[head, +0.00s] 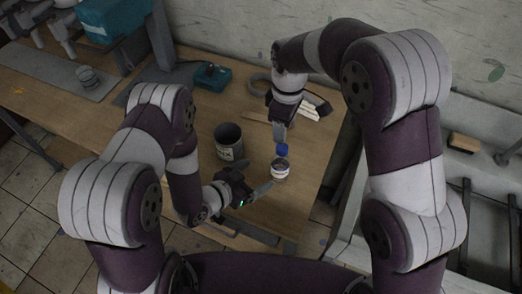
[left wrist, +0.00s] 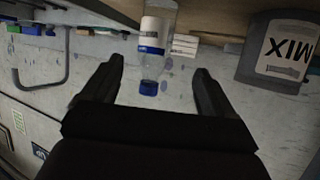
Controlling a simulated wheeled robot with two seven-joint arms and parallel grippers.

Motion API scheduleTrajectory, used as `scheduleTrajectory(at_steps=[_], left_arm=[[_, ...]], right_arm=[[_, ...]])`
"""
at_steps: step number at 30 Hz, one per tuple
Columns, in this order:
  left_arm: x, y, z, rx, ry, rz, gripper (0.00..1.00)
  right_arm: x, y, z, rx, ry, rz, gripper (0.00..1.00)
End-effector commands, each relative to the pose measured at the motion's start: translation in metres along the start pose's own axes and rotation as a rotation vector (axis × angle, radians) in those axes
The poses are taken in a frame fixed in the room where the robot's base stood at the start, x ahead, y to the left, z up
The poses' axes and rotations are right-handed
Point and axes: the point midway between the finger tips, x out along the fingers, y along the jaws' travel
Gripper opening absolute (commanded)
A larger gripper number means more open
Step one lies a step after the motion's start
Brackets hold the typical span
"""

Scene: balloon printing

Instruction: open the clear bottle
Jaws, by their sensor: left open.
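The clear bottle (head: 280,171) stands upright near the table's front right, with a white and blue label and a blue cap (head: 282,150) at its top. In the left wrist view the bottle (left wrist: 155,40) appears upside down, with the cap (left wrist: 149,87) at its neck. My left gripper (head: 257,185) is open and empty, left of the bottle and close to it. In the left wrist view the bottle shows between and beyond the open fingers (left wrist: 158,70), apart from them. My right gripper (head: 280,132) points down just behind the cap; its jaws and any contact are unclear.
A dark grey container marked MIX (head: 228,142) stands left of the bottle and also shows in the left wrist view (left wrist: 285,50). White blocks (head: 308,112) lie behind, near the right arm. A teal device (head: 212,76) sits at the back. The wooden table (head: 170,70) has bare room at left.

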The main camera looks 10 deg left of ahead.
Motion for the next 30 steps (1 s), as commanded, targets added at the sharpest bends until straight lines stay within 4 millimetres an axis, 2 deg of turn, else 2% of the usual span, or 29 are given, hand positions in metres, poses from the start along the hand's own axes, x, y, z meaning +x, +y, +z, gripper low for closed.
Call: scheduleTrajectory(at_steps=[2,5,12,18,23,30], left_arm=[[0.003,0.004,-0.002,-0.002,0.025,0.010,0.87],[0.018,0.005,-0.001,0.000,0.028,0.012,0.87],[0.078,0.005,-0.003,-0.002,0.027,0.010,0.87],[0.113,0.005,-0.004,-0.003,0.026,0.007,0.87],[0.124,0.004,-0.004,-0.004,0.024,0.006,0.87],[0.125,0.004,-0.004,-0.004,0.025,0.006,0.87]], right_arm=[[-0.001,0.000,-0.004,-0.021,-0.001,-0.001,0.55],[0.000,0.000,-0.004,-0.021,-0.001,0.000,0.55],[0.000,0.000,-0.004,-0.018,0.000,0.000,0.55],[0.000,0.001,-0.004,-0.017,0.000,0.001,0.55],[0.000,0.001,-0.003,-0.017,0.001,0.001,0.55],[0.000,0.001,-0.003,-0.016,0.001,0.001,0.55]])
